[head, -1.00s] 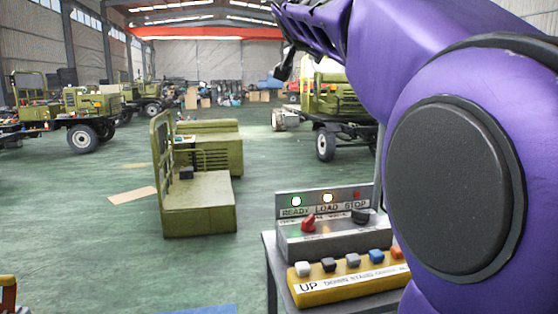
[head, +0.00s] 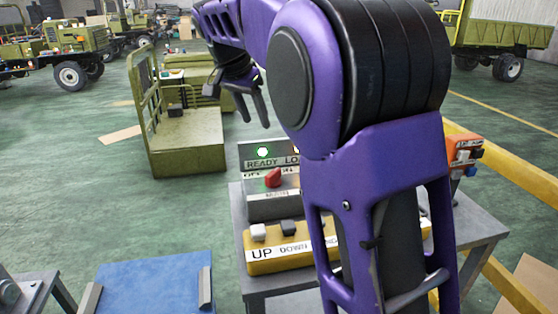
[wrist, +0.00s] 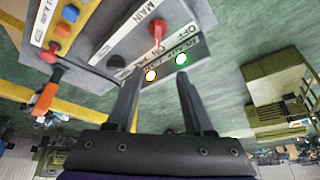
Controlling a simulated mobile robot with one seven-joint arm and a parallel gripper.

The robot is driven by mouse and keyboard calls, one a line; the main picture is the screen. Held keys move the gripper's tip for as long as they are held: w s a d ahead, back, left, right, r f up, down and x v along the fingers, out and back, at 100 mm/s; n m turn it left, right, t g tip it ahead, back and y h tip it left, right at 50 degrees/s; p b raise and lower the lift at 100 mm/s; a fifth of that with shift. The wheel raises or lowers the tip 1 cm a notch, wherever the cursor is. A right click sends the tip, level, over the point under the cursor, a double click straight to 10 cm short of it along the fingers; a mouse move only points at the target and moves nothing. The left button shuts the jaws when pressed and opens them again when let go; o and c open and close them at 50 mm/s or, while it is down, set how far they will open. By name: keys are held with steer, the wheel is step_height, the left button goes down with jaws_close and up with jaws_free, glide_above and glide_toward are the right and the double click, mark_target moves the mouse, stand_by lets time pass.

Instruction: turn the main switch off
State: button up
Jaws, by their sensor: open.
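The main switch is a red knob (head: 273,178) on the grey control box (head: 262,208), which stands on a grey table. In the wrist view the red knob (wrist: 157,30) sits beside a label reading MAIN, ON and OFF; its exact setting is hard to read. A green READY lamp (head: 262,152) and an amber lamp (wrist: 151,76) are lit. My gripper (head: 253,106) is open and empty, above and behind the box, apart from the knob. Its fingers also show in the wrist view (wrist: 158,82). My arm hides the right part of the box in the head view.
A yellow button box (head: 262,268) with several buttons stands in front of the grey box. An orange box (head: 464,152) is at the table's right. A blue panel (head: 150,290) lies at the lower left. Green floor (head: 80,200) is open behind.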

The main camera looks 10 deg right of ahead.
mark_target(273, 172)
steer(key=shift+g, duration=0.3)
steer(key=x, duration=0.6)
steer(key=b+x, duration=0.1)
steer(key=x, duration=0.5)
steer(key=b+x, duration=0.1)
steer(key=x, duration=0.5)
steer(key=shift+s+a+f, duration=0.25)
steer(key=shift+f, duration=0.1)
jaws_close()
